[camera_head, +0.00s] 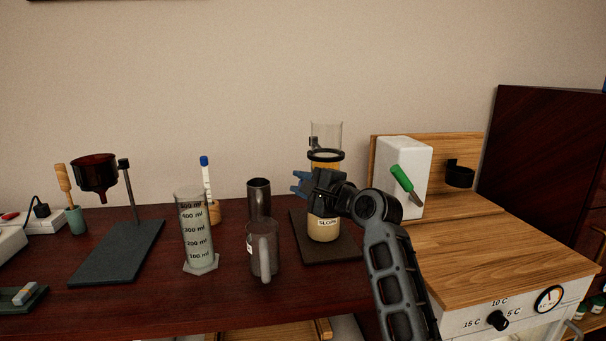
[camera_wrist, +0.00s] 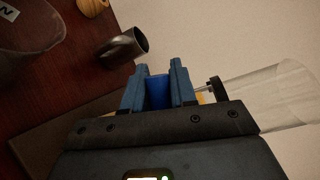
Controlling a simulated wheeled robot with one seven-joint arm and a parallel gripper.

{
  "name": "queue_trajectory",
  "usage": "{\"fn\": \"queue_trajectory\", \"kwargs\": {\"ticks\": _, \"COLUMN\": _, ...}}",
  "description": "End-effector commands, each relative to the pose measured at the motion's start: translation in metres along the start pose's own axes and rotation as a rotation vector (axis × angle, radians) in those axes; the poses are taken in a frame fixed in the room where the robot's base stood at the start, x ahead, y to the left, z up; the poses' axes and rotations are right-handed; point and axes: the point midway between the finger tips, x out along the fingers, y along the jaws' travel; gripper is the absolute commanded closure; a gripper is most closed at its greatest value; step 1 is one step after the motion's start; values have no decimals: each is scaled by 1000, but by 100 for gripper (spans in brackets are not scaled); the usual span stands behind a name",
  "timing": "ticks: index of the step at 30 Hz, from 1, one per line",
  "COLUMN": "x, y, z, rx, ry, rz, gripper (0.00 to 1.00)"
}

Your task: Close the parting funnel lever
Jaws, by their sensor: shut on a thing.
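The parting funnel (camera_head: 326,135) is a clear glass cylinder held upright in a black ring, with amber liquid low in it. It also shows in the wrist view (camera_wrist: 270,95), at the right. My gripper (camera_head: 298,183) is in front of the funnel's lower part and hides it, its blue fingers pointing left. In the wrist view my gripper (camera_wrist: 158,75) has its fingers close around a bright blue piece (camera_wrist: 159,93), which looks like the funnel lever. The lever's angle cannot be told. Below stands a bottle labelled SLOPS (camera_head: 325,232) with pale contents.
The funnel stand's dark base (camera_head: 343,250) lies under the bottle. A dark metal cylinder (camera_head: 259,198), a grey mug (camera_head: 262,252) and a measuring cylinder (camera_head: 196,232) stand to the left. A white box (camera_head: 405,165) with a green-handled tool (camera_head: 402,180) is at the right.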

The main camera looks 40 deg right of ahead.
Motion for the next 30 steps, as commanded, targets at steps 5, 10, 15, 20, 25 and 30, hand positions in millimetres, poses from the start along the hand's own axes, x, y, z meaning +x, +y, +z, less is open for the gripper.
{"fn": "queue_trajectory", "kwargs": {"ticks": 5, "x": 1, "y": 6, "z": -1, "rx": -135, "ry": 32, "rz": 74, "gripper": 100}}
{"fn": "queue_trajectory", "kwargs": {"ticks": 10, "x": 1, "y": 15, "z": -4, "rx": -198, "ry": 45, "rz": 102, "gripper": 100}}
{"fn": "queue_trajectory", "kwargs": {"ticks": 15, "x": 1, "y": 15, "z": -4, "rx": -196, "ry": 44, "rz": 100, "gripper": 69}}
{"fn": "queue_trajectory", "kwargs": {"ticks": 20, "x": 1, "y": 14, "z": -4, "rx": -195, "ry": 44, "rz": 99, "gripper": 67}}
{"fn": "queue_trajectory", "kwargs": {"ticks": 25, "x": -3, "y": 14, "z": -4, "rx": -194, "ry": 44, "rz": 99, "gripper": 67}}
{"fn": "queue_trajectory", "kwargs": {"ticks": 30, "x": -26, "y": 13, "z": -3, "rx": -195, "ry": 44, "rz": 99, "gripper": 67}}
